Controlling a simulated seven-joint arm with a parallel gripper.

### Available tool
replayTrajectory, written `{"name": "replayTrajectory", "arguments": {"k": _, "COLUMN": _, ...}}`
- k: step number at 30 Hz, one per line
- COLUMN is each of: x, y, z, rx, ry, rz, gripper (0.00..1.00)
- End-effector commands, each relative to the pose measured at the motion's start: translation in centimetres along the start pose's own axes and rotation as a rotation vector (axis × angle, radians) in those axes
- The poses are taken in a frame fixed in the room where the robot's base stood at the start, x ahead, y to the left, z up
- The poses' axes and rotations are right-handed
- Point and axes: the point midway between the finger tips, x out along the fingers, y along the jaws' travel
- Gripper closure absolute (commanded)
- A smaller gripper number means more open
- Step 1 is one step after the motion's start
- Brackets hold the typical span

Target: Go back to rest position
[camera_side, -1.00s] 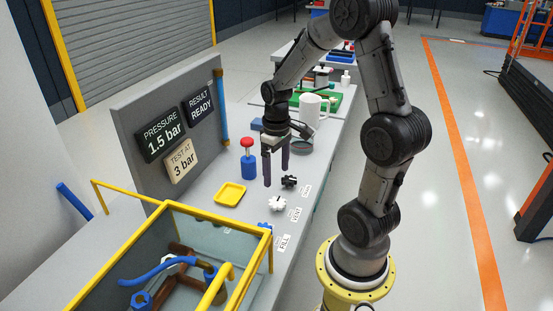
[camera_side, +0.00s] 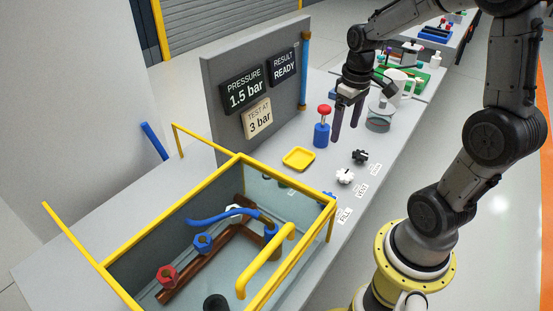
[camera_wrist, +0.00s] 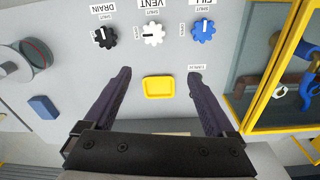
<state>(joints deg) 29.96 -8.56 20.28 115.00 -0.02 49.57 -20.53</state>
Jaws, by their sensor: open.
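My gripper (camera_side: 346,130) is open and empty in the side view, its two dark fingers pointing down above the grey bench. It hangs just right of the red-topped blue pump (camera_side: 322,128) in the picture. In the wrist view my gripper (camera_wrist: 160,75) has its fingers spread, with the yellow tray (camera_wrist: 159,89) seen between them. The yellow tray (camera_side: 299,158) lies empty on the bench. The rest position itself is not marked in view.
A grey cylinder (camera_side: 379,118) and white mug (camera_side: 400,83) stand right of my gripper. Black (camera_wrist: 105,37), white (camera_wrist: 153,33) and blue (camera_wrist: 203,31) knobs line the bench edge. A yellow-framed tank (camera_side: 287,195) is in front; a display panel (camera_side: 222,130) stands left.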

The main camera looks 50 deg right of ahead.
Motion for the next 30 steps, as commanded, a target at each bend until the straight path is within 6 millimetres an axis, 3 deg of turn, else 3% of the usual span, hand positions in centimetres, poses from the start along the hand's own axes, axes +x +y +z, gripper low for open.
{"name": "replayTrajectory", "arguments": {"k": 2, "x": -3.1, "y": -2.9, "z": -0.3, "rx": -0.094, "ry": 0.09, "rz": 0.022, "gripper": 0.1}}
{"name": "replayTrajectory", "arguments": {"k": 6, "x": -7.7, "y": -8.1, "z": 2.0, "rx": -0.216, "ry": 0.245, "rz": 0.032, "gripper": 0.1}}
{"name": "replayTrajectory", "arguments": {"k": 12, "x": -10.8, "y": -12.5, "z": 7.6, "rx": -0.283, "ry": 0.416, "rz": -0.012, "gripper": 0.1}}
{"name": "replayTrajectory", "arguments": {"k": 18, "x": -9.8, "y": -13.2, "z": 11.5, "rx": -0.204, "ry": 0.45, "rz": -0.059, "gripper": 0.1}}
{"name": "replayTrajectory", "arguments": {"k": 30, "x": -9.5, "y": -13.1, "z": 11.6, "rx": -0.152, "ry": 0.432, "rz": -0.068, "gripper": 0.1}}
